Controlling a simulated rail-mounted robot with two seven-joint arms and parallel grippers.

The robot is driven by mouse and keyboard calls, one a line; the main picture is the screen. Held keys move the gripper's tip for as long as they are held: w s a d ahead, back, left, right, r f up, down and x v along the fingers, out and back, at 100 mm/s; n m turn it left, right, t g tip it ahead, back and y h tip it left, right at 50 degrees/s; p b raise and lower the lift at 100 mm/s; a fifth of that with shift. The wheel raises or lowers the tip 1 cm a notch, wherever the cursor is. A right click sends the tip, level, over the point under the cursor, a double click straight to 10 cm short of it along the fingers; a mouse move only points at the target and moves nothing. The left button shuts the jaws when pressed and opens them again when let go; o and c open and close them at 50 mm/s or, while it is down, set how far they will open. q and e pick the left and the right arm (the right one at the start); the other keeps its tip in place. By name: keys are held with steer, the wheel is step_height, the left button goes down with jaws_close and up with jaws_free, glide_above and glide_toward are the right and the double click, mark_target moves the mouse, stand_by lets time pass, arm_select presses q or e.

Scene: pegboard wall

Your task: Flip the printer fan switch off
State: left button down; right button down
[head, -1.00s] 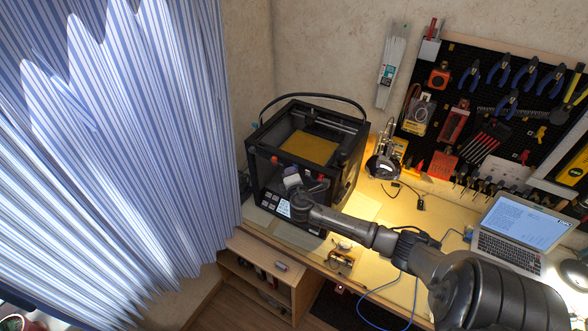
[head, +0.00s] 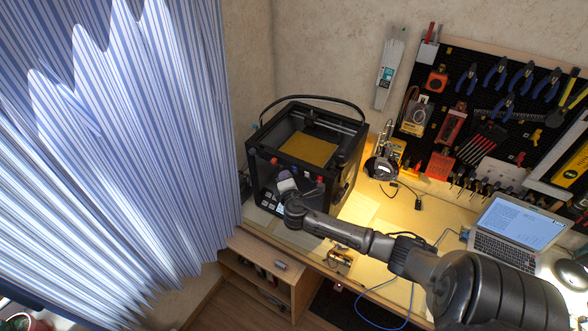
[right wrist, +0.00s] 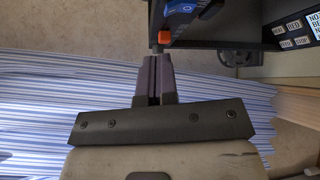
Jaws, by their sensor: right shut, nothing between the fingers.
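The black 3D printer (head: 345,160) stands on the far left end of the bench, with an orange bed inside. In the right wrist view its front edge (right wrist: 235,43) shows a blue rocker-like part (right wrist: 182,8) and an orange-red part (right wrist: 164,37). I cannot read which one is the fan switch. My right gripper (head: 287,186) is at the printer's front left. In the right wrist view, its two dark fingers (right wrist: 158,58) are shut and empty. Their tips are just below the orange-red part; I cannot tell whether they touch. My left gripper is out of view.
A labelled button panel (right wrist: 295,35) is on the printer front, right of the fingers. A striped curtain (head: 130,150) hangs close on the left. A soldering station (head: 383,163), a laptop (head: 510,235) and a tool pegboard (head: 490,110) are to the right.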

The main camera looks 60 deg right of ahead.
steer(key=shift+a+r+p, duration=0.2)
steer(key=shift+a+r, duration=0.05)
steer(key=shift+a, duration=0.25)
steer(key=shift+a+r+p, duration=0.2)
steer(key=shift+a, duration=0.3)
